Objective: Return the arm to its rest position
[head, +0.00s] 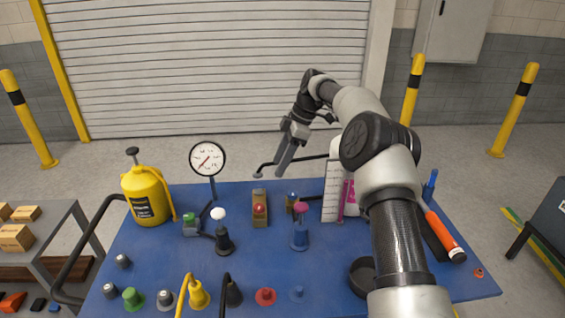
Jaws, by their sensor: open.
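My arm rises from the front right of the blue table (150,290) and bends back toward the left at the top. My gripper (281,172) hangs above the table's far edge, pointing down and a little left. It is open, and I see nothing between its fingers. Below it on the table are a brown block with a red button (259,209) and a blue post with a magenta knob (300,232).
A yellow pump bottle (147,195), a dial gauge (207,160) and a white-knobbed lever (221,232) stand at left. Several pegs and hooks line the front. An orange-handled tool (446,237) lies at right. A grey shelf (45,250) stands left of the table.

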